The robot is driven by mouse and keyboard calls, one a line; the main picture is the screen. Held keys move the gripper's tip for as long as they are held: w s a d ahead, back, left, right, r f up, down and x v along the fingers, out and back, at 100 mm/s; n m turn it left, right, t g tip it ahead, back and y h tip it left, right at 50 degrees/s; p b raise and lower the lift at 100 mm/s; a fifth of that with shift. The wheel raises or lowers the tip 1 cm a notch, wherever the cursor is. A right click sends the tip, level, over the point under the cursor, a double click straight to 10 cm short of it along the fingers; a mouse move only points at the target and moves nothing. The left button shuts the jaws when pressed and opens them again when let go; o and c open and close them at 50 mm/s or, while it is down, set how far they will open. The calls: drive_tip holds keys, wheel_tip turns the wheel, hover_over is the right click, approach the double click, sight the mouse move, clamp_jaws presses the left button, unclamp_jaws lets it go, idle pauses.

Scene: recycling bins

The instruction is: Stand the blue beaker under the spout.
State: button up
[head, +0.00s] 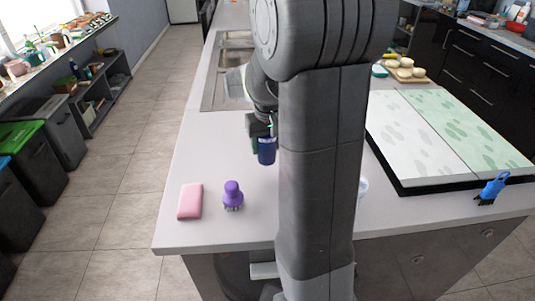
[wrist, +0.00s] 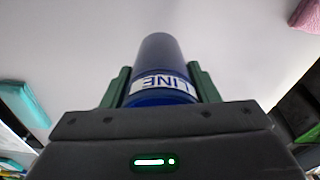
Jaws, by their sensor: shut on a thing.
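The blue beaker (head: 267,156) is dark blue and roughly upright over the counter's left part. In the wrist view the beaker (wrist: 158,52) shows a white label band with blue letters, partly reading "LINE". My gripper (head: 262,139) is shut on it. In the wrist view the green fingers of my gripper (wrist: 160,88) press on both sides of it. I cannot tell whether its base touches the counter. No spout can be made out; my arm hides much of the area by the sink (head: 236,42).
On the pale counter (head: 215,150) are a pink block (head: 190,202), a purple brush (head: 232,195) and a pale cup (head: 363,187) partly behind my arm. White and green boards (head: 455,125) and a blue brush (head: 491,188) lie at right. Bins (head: 50,125) stand at left.

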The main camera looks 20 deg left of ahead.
sight(267, 155)
drive_tip(key=shift+f, duration=2.15)
drive_tip(key=shift+f, duration=0.25)
drive_tip(key=o, duration=1)
drive_tip(key=shift+r, duration=0.1)
